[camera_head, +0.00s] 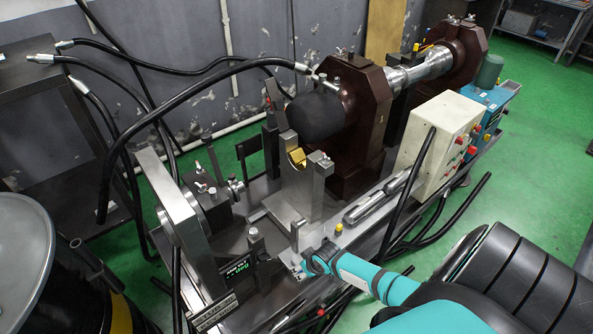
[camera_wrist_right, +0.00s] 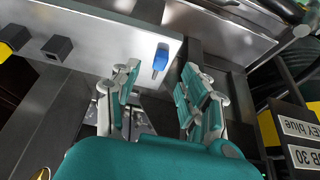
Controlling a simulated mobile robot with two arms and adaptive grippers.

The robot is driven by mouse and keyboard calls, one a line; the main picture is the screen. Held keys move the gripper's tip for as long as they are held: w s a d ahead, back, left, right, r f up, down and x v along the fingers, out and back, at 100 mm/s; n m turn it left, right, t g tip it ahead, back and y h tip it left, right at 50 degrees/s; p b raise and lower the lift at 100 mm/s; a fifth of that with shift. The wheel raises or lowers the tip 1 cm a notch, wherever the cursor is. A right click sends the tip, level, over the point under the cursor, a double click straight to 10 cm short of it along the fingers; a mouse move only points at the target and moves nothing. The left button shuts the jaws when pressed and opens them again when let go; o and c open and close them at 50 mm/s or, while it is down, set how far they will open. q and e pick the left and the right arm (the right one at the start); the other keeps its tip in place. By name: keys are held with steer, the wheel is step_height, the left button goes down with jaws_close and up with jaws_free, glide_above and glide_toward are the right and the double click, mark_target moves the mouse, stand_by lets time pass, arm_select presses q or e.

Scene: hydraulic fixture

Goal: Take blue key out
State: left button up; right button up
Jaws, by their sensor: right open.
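The blue key (camera_wrist_right: 160,60) shows in the right wrist view, standing in a grey metal plate (camera_wrist_right: 98,44) near its edge. My right gripper (camera_wrist_right: 158,74) is open, with its two teal-and-metal fingers apart, one on each side of the blue key in the picture. I cannot tell whether either finger touches it. In the head view my teal right wrist (camera_head: 350,275) reaches in from the right over the fixture's front. I cannot make out the key there. My left gripper is not in view.
The hydraulic fixture has a brown block (camera_head: 358,130), a black cylinder (camera_head: 315,117) and an upright grey plate (camera_head: 180,205). A cream control box (camera_head: 440,140) stands behind my arm. Black hoses (camera_head: 140,130) hang around. A dark barrel (camera_head: 65,265) stands at left.

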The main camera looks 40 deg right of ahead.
steer(key=v, duration=0.8)
steer(key=shift+r, duration=0.3)
steer(key=shift+s, duration=0.1)
steer(key=s+a+f+g, duration=0.2)
steer(key=s+a+f, duration=0.1)
steer(key=s+f, duration=1.35)
steer(key=s+a+f+n+g, duration=0.1)
steer(key=s+a+f, duration=0.3)
steer(key=s, duration=0.4)
steer(key=s+a+f+n+g, duration=0.1)
steer(key=s+a+f, duration=0.4)
steer(key=s+a, duration=0.1)
steer(key=shift+s+f+n, duration=0.2)
steer(key=shift+s+n, duration=0.2)
steer(key=shift+s, duration=0.5)
